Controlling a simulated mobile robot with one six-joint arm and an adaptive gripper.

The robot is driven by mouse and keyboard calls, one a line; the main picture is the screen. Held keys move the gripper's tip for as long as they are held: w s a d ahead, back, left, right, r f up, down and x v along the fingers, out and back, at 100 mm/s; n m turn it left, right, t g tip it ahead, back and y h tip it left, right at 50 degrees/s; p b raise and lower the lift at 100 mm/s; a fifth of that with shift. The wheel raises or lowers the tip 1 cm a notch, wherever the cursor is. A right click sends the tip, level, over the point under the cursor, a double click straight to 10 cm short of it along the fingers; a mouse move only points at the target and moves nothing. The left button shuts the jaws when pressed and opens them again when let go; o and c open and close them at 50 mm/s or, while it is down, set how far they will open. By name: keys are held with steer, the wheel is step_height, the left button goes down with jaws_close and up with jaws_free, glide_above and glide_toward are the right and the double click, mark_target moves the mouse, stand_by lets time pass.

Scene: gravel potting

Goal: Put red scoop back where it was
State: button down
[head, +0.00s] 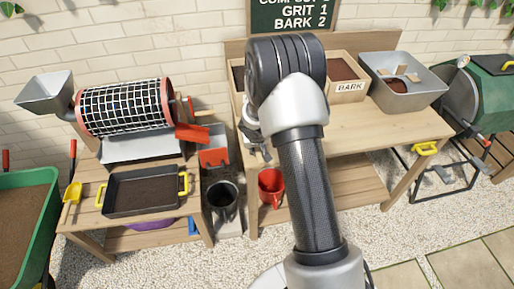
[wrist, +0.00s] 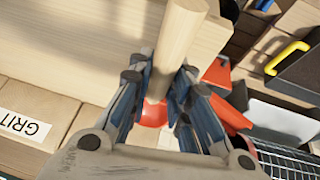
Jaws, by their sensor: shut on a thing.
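My gripper (wrist: 160,92) is shut on the pale wooden handle (wrist: 180,45) of the red scoop, its fingers on both sides of the handle. Part of the red scoop head (wrist: 153,113) shows between the fingers; the rest is hidden behind them. In the head view my gripper (head: 256,146) is at the left end of the right-hand bench, mostly hidden by my arm. The scoop cannot be made out there.
The bench (head: 375,125) carries a bark box (head: 350,92) and a grey tub (head: 401,97). Left are a mesh drum (head: 125,107), a dark tray (head: 107,205) with yellow handles and a black bucket (head: 223,212). A red pot (head: 270,195) stands on the lower shelf.

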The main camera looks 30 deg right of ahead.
steer(key=c, duration=1.5)
jaws_free()
steer(key=shift+r+p, duration=0.4)
steer(key=shift+p, duration=0.05)
steer(key=s+d+p+v, duration=0.1)
steer(key=p+v, duration=0.2)
steer(key=v, duration=2.1)
steer(key=s+a+r+n+y, duration=0.1)
steer(key=s+a+r, duration=0.2)
steer(key=s, duration=0.5)
steer(key=s+a+r+n, duration=0.1)
steer(key=s+a+r, duration=0.3)
steer(key=s, duration=0.4)
steer(key=s+a+r+y, duration=0.1)
steer(key=s+a+r, duration=0.3)
steer(key=s, duration=0.4)
steer(key=shift+s+a+n+y, duration=0.3)
steer(key=shift+a+n, duration=0.1)
steer(key=shift+a, duration=0.25)
steer(key=shift+w, duration=0.1)
